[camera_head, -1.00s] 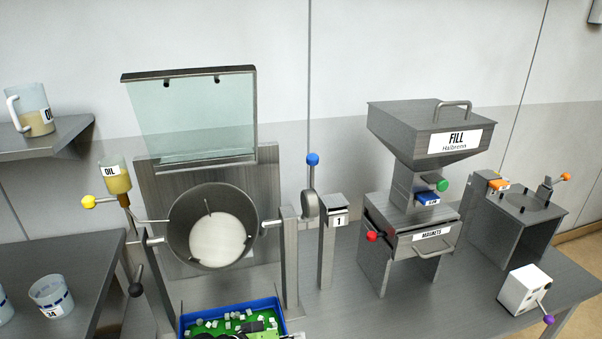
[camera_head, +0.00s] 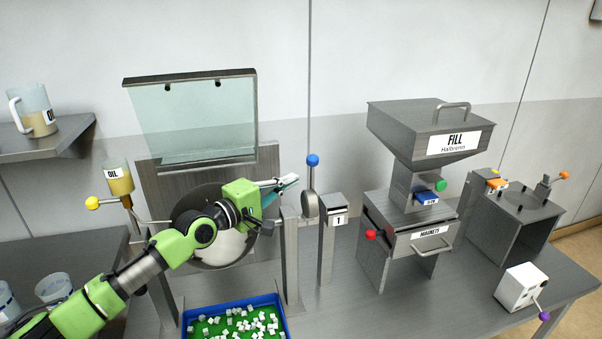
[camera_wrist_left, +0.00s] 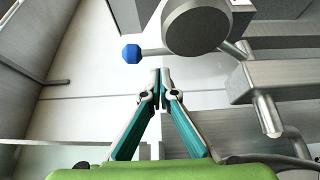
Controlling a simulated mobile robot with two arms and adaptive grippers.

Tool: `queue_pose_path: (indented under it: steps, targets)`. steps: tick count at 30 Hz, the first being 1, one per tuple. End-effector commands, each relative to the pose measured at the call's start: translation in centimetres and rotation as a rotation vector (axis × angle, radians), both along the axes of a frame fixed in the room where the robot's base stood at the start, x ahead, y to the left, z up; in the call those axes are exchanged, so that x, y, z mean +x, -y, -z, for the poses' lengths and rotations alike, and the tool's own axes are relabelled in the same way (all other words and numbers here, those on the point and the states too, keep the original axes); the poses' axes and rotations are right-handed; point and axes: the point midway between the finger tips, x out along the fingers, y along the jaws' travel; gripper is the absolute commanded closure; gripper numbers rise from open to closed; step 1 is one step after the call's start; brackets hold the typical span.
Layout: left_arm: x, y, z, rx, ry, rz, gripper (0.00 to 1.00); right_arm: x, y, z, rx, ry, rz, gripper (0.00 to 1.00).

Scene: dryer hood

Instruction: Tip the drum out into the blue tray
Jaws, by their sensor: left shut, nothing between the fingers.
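The round steel drum (camera_head: 187,203) hangs between posts at the left of the bench, mostly hidden behind my left arm; a pale white content shows inside it. The blue tray (camera_head: 285,318) sits below and in front of the drum, with a green floor and many white cubes. My left gripper (camera_head: 292,181) is shut and empty, right of the drum, just left of the blue-knobbed lever (camera_head: 312,160). In the left wrist view the closed fingertips (camera_wrist_left: 161,72) point up, apart from the blue knob (camera_wrist_left: 131,54). My right gripper is not in view.
A raised glass hood (camera_head: 195,120) stands above the drum. An oil cup (camera_head: 118,180) with a yellow-knobbed lever (camera_head: 92,203) is on the left. The post marked 1 (camera_head: 335,211) and the FILL hopper (camera_head: 425,135) stand to the right.

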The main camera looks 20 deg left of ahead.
Motion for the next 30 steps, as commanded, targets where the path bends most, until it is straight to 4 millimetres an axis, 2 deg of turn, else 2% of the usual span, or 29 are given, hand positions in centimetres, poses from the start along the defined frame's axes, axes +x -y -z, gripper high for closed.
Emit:
queue_pose_path:
  steps: [6, 11, 30]
  targets:
    - [2.9, 1.4, 0.0, 0.0, 0.001, 0.0, 1.0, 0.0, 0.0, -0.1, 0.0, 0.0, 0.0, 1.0]
    - [3.9, 1.8, 0.0, 0.001, 0.0, 0.0, 1.0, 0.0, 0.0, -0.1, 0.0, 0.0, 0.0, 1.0]
    - [3.7, 2.5, 0.2, 0.018, 0.026, 0.002, 1.0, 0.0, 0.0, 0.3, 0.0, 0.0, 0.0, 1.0]
